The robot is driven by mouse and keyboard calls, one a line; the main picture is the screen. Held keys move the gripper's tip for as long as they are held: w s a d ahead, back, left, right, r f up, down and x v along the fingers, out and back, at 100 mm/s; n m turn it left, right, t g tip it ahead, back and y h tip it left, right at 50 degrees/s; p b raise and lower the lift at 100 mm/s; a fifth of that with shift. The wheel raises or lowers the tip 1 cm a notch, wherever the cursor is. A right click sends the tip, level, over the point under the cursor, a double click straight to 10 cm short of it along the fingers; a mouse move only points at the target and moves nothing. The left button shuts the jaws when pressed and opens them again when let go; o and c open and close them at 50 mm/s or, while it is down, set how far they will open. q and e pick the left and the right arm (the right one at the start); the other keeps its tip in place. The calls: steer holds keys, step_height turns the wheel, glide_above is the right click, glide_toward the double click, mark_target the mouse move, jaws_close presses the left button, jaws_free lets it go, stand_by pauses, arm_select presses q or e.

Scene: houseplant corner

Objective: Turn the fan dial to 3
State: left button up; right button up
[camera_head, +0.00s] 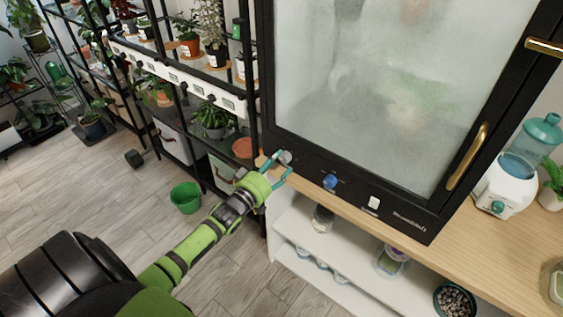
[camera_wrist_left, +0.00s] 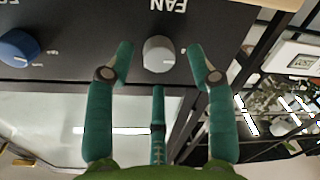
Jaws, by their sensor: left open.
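The grey fan dial (camera_wrist_left: 158,54) sits on the black front panel (camera_wrist_left: 80,30) of the glass cabinet, beside the upside-down word FAN in the left wrist view. In the head view the fan dial (camera_head: 285,157) is at the panel's left end, between the fingers. My left gripper (camera_wrist_left: 160,62) is open, with teal fingers on either side of the dial and a gap to each. It also shows in the head view (camera_head: 283,166). A blue dial (camera_head: 330,181) is to the right on the panel. The fan dial's setting cannot be read. My right gripper is not in view.
The cabinet's frosted glass door (camera_head: 380,90) has a brass handle (camera_head: 467,156). A white switch (camera_head: 374,203) is on the panel. A wooden counter (camera_head: 470,220) runs beneath. Black plant shelving (camera_head: 180,100) stands close on the left. A green bucket (camera_head: 186,198) is on the floor.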

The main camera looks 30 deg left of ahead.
arm_select(q)
steer(key=shift+w, duration=0.65)
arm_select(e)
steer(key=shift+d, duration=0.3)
arm_select(q)
steer(key=shift+d, duration=0.1)
jaws_close()
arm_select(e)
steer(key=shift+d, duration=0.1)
